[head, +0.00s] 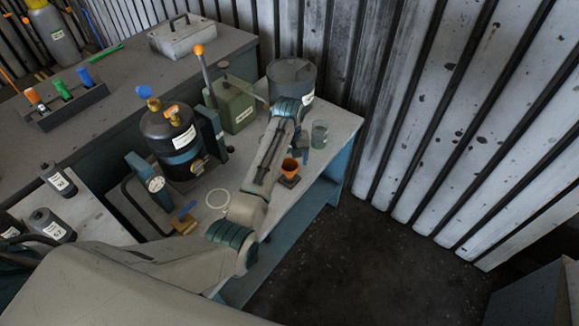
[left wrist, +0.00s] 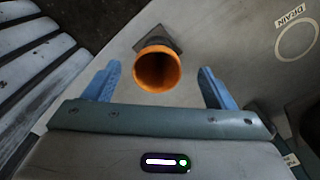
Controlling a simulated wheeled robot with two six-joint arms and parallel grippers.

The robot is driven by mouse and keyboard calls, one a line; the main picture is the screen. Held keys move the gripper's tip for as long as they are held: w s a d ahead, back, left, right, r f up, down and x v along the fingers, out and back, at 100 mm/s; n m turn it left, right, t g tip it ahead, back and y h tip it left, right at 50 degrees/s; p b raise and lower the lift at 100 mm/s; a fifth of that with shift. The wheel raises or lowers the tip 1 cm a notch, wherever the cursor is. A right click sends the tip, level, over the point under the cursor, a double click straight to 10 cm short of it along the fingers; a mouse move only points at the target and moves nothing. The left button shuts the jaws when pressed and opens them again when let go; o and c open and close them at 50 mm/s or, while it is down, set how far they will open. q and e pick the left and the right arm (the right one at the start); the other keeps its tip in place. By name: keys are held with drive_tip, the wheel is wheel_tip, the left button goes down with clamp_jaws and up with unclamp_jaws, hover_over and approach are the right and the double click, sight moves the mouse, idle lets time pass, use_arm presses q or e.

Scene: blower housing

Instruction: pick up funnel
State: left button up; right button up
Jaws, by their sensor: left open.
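The funnel is an orange cone standing mouth up on a small dark square base on the bench. In the head view the funnel (head: 290,166) is just right of my left forearm. In the left wrist view the funnel (left wrist: 158,70) lies ahead of and between the two blue fingers, its round mouth facing the camera. My left gripper (left wrist: 156,84) is open and empty, with a finger on each side of the funnel and a gap to each. In the head view my left gripper (head: 303,146) is partly hidden by its own wrist. My right gripper is not in view.
A green can (head: 236,108) and a black tank (head: 170,145) stand to the left. The bench's front edge is close by. A DRAIN ring (left wrist: 297,40) marks clear bench surface.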

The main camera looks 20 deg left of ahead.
sight(289, 164)
use_arm(q)
drive_tip(key=shift+w+f, duration=0.1)
drive_tip(key=shift+f, duration=0.3)
drive_tip(key=f, duration=0.1)
drive_tip(key=f+p, duration=0.1)
drive_tip(key=shift+w+a+f, duration=0.1)
drive_tip(key=shift+w+f, duration=0.2)
drive_tip(key=shift+w, duration=0.05)
wheel_tip(289, 164, down, 2)
drive_tip(key=shift+f, duration=0.25)
drive_tip(key=shift+c, duration=1.3)
drive_tip(key=c, duration=0.6)
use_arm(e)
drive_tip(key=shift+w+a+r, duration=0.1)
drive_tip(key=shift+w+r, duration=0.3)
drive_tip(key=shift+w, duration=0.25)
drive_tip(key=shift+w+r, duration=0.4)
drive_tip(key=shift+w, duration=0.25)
